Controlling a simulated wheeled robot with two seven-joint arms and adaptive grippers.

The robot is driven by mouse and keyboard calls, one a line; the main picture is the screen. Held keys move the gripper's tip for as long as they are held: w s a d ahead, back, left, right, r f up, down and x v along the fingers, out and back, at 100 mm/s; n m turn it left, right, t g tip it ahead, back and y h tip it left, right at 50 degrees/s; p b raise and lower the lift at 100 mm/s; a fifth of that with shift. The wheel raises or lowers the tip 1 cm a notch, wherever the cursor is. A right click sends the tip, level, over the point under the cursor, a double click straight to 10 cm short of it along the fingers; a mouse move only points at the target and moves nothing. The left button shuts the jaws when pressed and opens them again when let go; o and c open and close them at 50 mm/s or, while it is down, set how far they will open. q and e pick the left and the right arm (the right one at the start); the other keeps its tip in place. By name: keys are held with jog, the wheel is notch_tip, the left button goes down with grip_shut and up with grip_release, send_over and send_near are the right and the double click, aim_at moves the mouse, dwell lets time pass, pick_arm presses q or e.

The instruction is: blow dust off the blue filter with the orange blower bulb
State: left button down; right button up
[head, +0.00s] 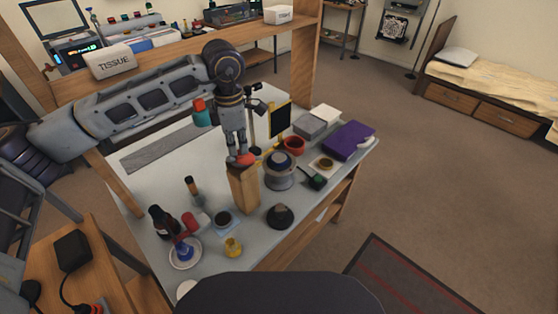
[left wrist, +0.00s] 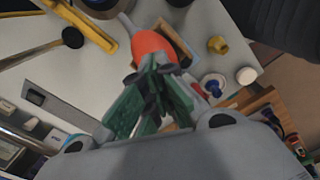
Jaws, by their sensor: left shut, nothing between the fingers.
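The orange blower bulb (head: 245,159) is at the top of an upright wooden block (head: 243,190) on the workbench. In the left wrist view the bulb (left wrist: 151,44) shows just beyond my fingertips, with a pale nozzle pointing away. My left gripper (head: 237,153) points down right at the bulb and is shut, with nothing held; whether it touches the bulb I cannot tell. Which one is the filter is unclear. My right gripper is out of view.
A red bowl (head: 294,145) and a purple box (head: 349,140) lie to the right. A tissue box (head: 110,62) is on the back shelf.

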pick_arm(q)
jog(key=shift+f+b, duration=0.4)
jog(key=shift+f, duration=0.2)
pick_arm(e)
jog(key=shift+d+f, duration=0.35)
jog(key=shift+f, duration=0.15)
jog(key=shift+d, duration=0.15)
pick_arm(q)
jog(key=shift+r, duration=0.15)
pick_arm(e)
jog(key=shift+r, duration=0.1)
pick_arm(q)
jog(key=shift+r+p, duration=0.6)
jog(key=shift+r, duration=1.05)
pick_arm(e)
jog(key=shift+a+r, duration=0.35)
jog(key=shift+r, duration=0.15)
pick_arm(q)
jog(key=shift+f, duration=0.15)
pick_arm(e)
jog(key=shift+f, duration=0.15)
pick_arm(q)
jog(key=shift+f+b, duration=0.25)
jog(key=shift+b, duration=0.1)
jog(key=shift+f, duration=0.1)
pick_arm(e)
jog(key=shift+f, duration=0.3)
